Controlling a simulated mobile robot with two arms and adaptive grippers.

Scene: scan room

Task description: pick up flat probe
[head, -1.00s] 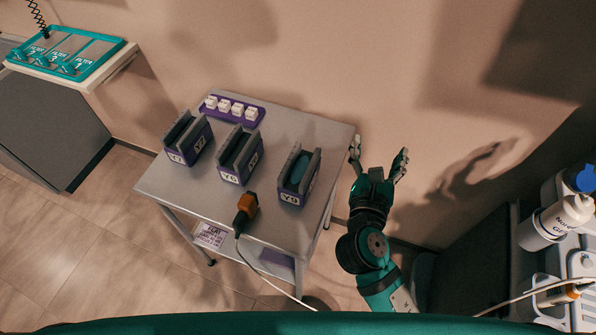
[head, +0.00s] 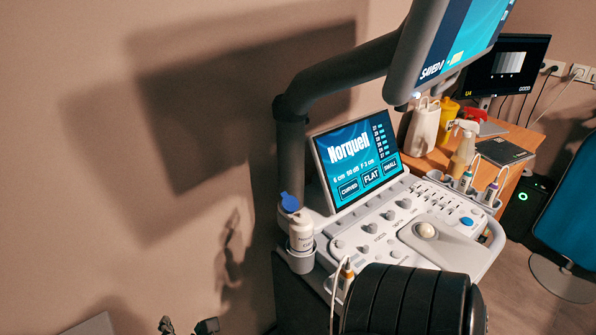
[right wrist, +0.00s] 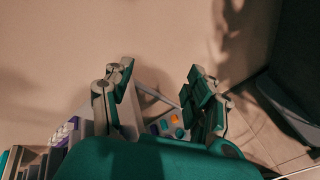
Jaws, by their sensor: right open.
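In the head view the ultrasound console (head: 425,235) has a probe with an orange band (head: 347,271) in a holder at its near left, with a pale cable. Two more probes, one dark (head: 466,181) and one with a purple band (head: 491,193), stand in holders at its far right. I cannot tell which one is the flat probe. The fingertips of my right gripper (head: 188,325) just show at the bottom edge. In the right wrist view my right gripper (right wrist: 160,100) is open, with nothing between its fingers. My left gripper is out of view.
The console screen (head: 358,158) shows a "FLAT" button. A blue-capped bottle (head: 301,232) stands in a cup holder at the left. A large monitor on a dark arm (head: 350,72) overhangs the console. A dark ribbed form (head: 405,300) covers its near side. A wooden desk (head: 520,140) stands behind.

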